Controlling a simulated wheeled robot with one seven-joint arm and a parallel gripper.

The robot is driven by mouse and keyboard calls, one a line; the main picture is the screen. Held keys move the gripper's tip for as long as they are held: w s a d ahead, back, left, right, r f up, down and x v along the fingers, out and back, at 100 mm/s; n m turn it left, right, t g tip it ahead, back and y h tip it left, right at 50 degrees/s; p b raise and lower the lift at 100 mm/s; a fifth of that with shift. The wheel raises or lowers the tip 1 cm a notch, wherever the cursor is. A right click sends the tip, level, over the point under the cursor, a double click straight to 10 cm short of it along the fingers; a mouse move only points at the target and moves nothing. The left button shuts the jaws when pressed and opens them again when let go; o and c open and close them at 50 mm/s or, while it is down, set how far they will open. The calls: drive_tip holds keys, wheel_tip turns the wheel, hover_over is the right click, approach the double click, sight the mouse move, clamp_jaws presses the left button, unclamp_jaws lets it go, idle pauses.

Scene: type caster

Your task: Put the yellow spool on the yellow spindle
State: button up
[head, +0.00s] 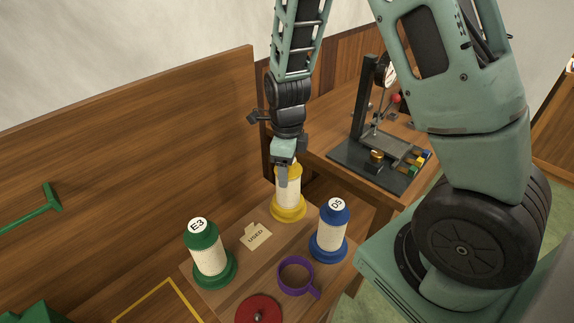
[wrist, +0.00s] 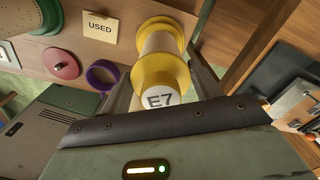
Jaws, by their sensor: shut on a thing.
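The yellow spool (head: 288,190), wound with cream thread, stands about upright at the back of the wooden board. In the wrist view the spool (wrist: 163,45) shows its E7 label facing me. My gripper (head: 284,170) comes down from above and is shut on its upper end; in the wrist view the fingers (wrist: 165,95) are on either side of it. A wide yellow base (head: 288,213) shows at the spool's foot. I cannot tell whether this is the spool's flange or the yellow spindle under it. No separate yellow spindle is visible.
The green spool E3 (head: 208,255) stands to the left and the blue spool D5 (head: 331,232) close on the right. A USED card (head: 256,236), purple ring (head: 297,276) and red disc with a peg (head: 258,310) lie in front. A dial-gauge stand (head: 365,130) is behind right.

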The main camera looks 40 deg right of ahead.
drive_tip(key=shift+f, duration=0.2)
drive_tip(key=o, duration=1.6)
drive_tip(key=shift+r, duration=0.1)
wheel_tip(320, 180, up, 6)
drive_tip(key=p, duration=0.6)
